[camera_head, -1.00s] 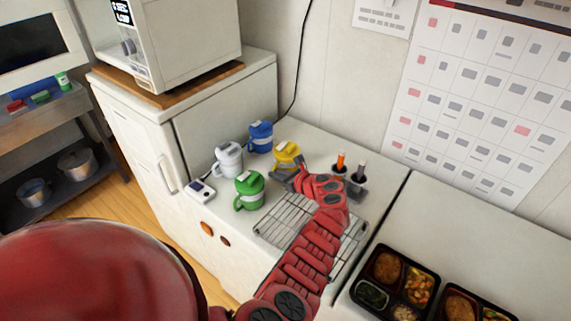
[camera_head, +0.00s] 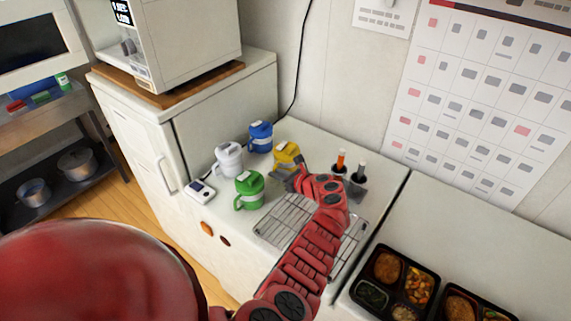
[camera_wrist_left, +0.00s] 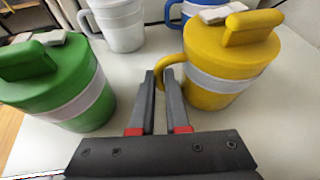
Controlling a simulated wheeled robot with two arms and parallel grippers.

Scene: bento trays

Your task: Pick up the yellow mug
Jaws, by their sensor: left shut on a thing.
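The yellow mug (camera_head: 287,151) stands upright on the white counter, with a white band and a yellow lid. It shows large in the left wrist view (camera_wrist_left: 213,82), its handle pointing left. My left gripper (camera_head: 297,176) is beside the mug. In the left wrist view its two dark fingers (camera_wrist_left: 160,78) are close together around the handle, shut on it. My right gripper is not in view.
A green mug (camera_head: 249,189), a white mug (camera_head: 228,159) and a blue mug (camera_head: 260,137) stand close to the left. A wire rack (camera_head: 284,221) lies below my arm. A holder with two bottles (camera_head: 358,178) is at right. Bento trays (camera_head: 392,250) lie lower right.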

